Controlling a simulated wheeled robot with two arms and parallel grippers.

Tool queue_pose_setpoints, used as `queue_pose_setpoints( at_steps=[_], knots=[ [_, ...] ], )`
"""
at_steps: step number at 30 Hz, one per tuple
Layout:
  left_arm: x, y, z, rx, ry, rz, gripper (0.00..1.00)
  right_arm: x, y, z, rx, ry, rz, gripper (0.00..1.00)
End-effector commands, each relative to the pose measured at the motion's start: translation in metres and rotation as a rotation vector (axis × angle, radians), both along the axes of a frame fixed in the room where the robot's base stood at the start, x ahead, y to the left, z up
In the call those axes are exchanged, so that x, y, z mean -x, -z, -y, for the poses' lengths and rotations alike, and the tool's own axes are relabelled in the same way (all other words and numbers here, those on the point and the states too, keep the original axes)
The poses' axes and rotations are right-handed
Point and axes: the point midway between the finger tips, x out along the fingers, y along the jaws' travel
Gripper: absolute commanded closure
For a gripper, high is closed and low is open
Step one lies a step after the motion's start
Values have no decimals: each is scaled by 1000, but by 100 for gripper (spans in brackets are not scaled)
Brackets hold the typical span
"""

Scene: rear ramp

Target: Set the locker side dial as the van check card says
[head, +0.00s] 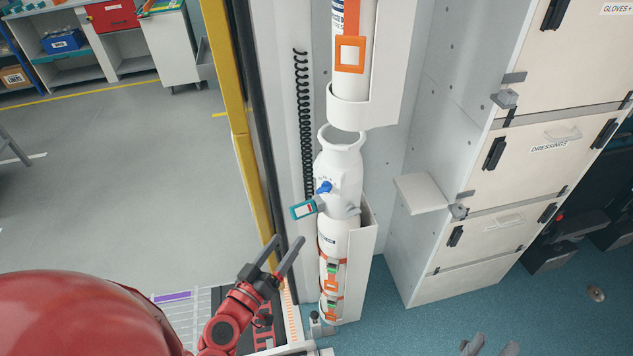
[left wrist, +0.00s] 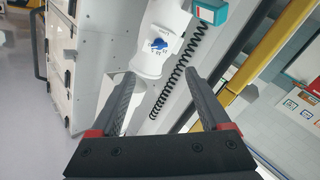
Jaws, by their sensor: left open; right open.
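A blue dial (head: 324,187) sits on the neck of a white cylinder (head: 338,232) held in a white wall bracket. The dial also shows in the left wrist view (left wrist: 159,44), beyond my fingertips, with small dark marks around it too small to read. A teal box (head: 303,209) with a pale and red face sticks out left of the cylinder, just below the dial. My left gripper (head: 288,240) is open and empty, below and left of the dial and apart from it. My right gripper (head: 492,346) is open, partly cut off at the bottom edge. I cannot make out a check card.
A second white cylinder (head: 350,40) hangs above. A black coiled cord (head: 303,110) runs down the wall beside the yellow door edge (head: 232,100). Cream lockers (head: 530,150), one labelled DRESSINGS, stand at right, with a small white shelf (head: 420,192). The teal floor (head: 460,315) is mostly clear.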

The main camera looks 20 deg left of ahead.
Motion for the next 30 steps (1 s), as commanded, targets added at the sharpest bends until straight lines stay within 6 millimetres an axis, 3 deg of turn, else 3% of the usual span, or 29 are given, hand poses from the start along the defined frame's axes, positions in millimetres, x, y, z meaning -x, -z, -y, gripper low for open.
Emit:
queue_pose_setpoints(
  at_steps=[4,11,12,17,24,30],
  knots=[
    [3,-13,18,4,72,24,20,0,0,0,0,0,0,59],
    [-18,-5,15,0,56,8,20,0,15,0,0,0,0,59],
    [-24,-4,14,0,48,6,20,0,19,0,0,0,0,59],
    [-60,-11,4,6,12,-4,20,0,-2,0,0,0,0,59],
    [-111,-12,14,14,22,0,20,0,-21,1,0,0,0,59],
    [-143,-11,21,23,30,5,20,-1,-30,1,0,0,0,59]
  ],
)
